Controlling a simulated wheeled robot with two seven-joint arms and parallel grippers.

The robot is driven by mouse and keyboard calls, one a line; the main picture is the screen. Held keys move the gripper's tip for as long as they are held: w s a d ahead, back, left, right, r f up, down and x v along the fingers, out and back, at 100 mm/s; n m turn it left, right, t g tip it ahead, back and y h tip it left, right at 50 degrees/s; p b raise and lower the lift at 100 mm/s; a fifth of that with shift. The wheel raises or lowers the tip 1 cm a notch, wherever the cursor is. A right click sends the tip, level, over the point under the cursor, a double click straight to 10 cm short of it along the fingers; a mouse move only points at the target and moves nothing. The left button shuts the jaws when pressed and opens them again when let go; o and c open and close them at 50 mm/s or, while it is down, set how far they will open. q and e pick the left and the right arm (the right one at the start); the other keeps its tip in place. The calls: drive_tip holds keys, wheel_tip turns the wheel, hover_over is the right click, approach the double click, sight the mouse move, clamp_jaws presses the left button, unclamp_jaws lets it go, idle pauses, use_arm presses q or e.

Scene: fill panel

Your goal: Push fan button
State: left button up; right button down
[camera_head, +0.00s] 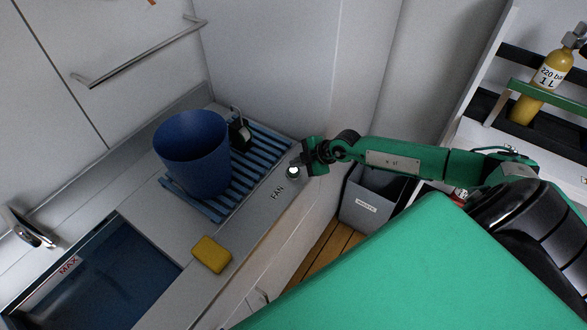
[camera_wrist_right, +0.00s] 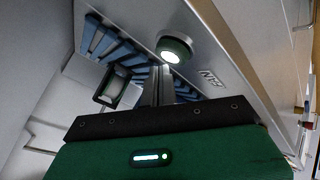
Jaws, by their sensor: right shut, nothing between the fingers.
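The fan button (camera_head: 293,171) is a small round button with a lit white face, on the grey counter just above the FAN label (camera_head: 277,193). In the right wrist view the button (camera_wrist_right: 172,50) has a dark rim and a bright centre, and the FAN label (camera_wrist_right: 211,78) is to its right. My right gripper (camera_head: 299,168) is at the button in the head view, shut and empty. In the wrist view its fingertips (camera_wrist_right: 160,70) appear just below the button; I cannot tell whether they touch it. My left gripper is not in view.
A blue bucket (camera_head: 192,152) stands on a blue slatted rack (camera_head: 246,172) left of the button. A yellow sponge (camera_head: 211,254) lies on the counter near the sink (camera_head: 100,285). A grey bin (camera_head: 369,205) stands below the counter. A yellow gas bottle (camera_head: 540,88) is on the right shelf.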

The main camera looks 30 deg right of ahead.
sight(297, 171)
drive_tip(key=shift+f, duration=0.3)
drive_tip(key=shift+f, duration=0.35)
idle(0.4)
drive_tip(key=shift+r+p, duration=0.8)
drive_tip(key=shift+p, duration=0.55)
wheel_tip(297, 171, up, 6)
drive_tip(key=p, duration=0.7)
